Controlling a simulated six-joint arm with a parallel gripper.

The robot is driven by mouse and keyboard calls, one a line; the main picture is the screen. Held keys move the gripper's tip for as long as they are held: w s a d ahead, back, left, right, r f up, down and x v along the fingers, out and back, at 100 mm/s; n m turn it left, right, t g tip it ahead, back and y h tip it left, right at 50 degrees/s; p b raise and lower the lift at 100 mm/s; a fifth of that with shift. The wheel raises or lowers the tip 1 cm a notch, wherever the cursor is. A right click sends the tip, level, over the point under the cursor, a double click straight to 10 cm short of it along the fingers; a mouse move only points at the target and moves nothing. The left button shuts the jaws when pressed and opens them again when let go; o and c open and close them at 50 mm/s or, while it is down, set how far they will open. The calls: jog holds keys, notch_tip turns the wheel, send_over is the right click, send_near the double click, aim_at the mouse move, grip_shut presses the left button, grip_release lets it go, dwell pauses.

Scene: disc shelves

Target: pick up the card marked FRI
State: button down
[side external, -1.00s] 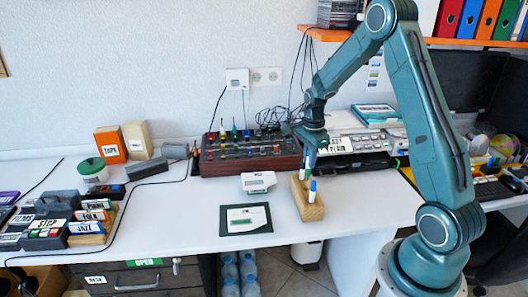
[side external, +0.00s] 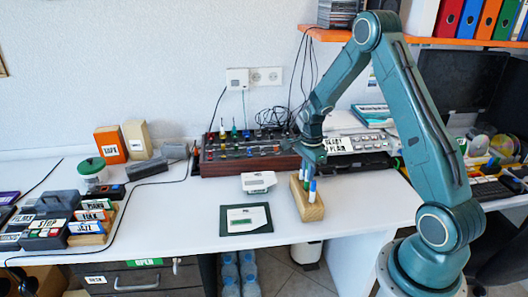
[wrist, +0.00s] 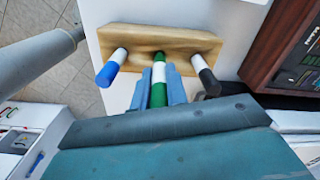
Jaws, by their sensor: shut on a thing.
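I cannot read FRI on any card in these views. A pale card (side external: 246,219) with small green print lies on a dark green mat (side external: 228,231) on the desk, and its wording is too small to read. My gripper (side external: 309,165) is at the wooden pen block (side external: 312,208), right of that card. In the wrist view my blue-grey fingers (wrist: 159,88) are shut on the green and white marker (wrist: 158,73), which stands in the block. A blue marker (wrist: 107,70) and a black marker (wrist: 206,77) stand on either side of it.
A mixing console (side external: 245,153) stands behind, with a small white device (side external: 258,182) in front of it.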

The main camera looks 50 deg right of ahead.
jog(key=shift+f, duration=0.6)
jog(key=c, duration=1.4)
grip_release()
jog(key=shift+r, duration=0.2)
notch_tip(320, 180, up, 13)
jog(key=shift+f, duration=0.1)
